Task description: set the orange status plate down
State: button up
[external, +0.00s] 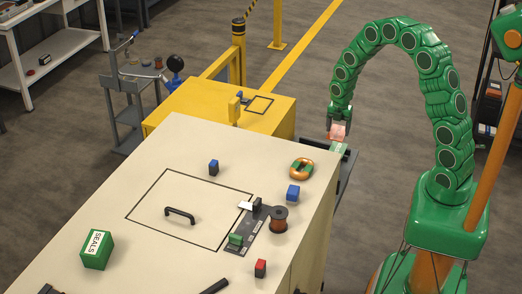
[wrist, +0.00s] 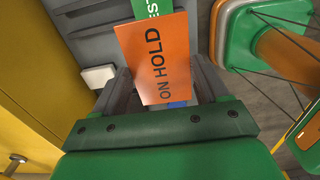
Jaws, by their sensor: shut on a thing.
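The orange status plate (wrist: 160,62) reads "ON HOLD" and stands between the two fingers of my gripper (wrist: 162,92) in the wrist view. My gripper is shut on it. In the external view, my gripper (external: 339,124) points down beyond the right edge of the cream bench, with the orange plate (external: 338,132) at its tip. A green plate (wrist: 150,10) with partly hidden lettering shows just beyond the orange one, by a grey holder (wrist: 95,40). In the external view, the green plate (external: 339,148) is just below the orange one. I cannot tell whether the plates touch.
The cream bench (external: 150,160) carries a green SEALS box (external: 97,250), a brown spool (external: 279,218), an orange-green ring (external: 302,169) and several small blocks. A yellow cabinet (external: 190,105) stands behind it. Open floor (external: 290,105) lies between the cabinet and my arm.

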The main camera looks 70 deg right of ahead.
jog(key=w+a+r, duration=1.4)
jog(key=w+a, duration=0.2)
jog(key=a, duration=0.1)
jog(key=w+a+r, duration=0.1)
jog(key=a+r, duration=0.5)
jog(key=a, duration=0.4)
jog(key=w+a+r, duration=0.1)
jog(key=a+r, duration=0.5)
jog(key=a, duration=0.3)
send_over(224, 142)
jog(key=shift+s+f, duration=0.2)
jog(key=shift+f, duration=2)
jog(key=shift+s+f, duration=0.15)
jog(key=shift+f, duration=2.05)
jog(key=shift+a, duration=0.1)
jog(key=shift+w+f, duration=0.25)
jog(key=shift+f, duration=0.1)
jog(key=shift+f, duration=1.5)
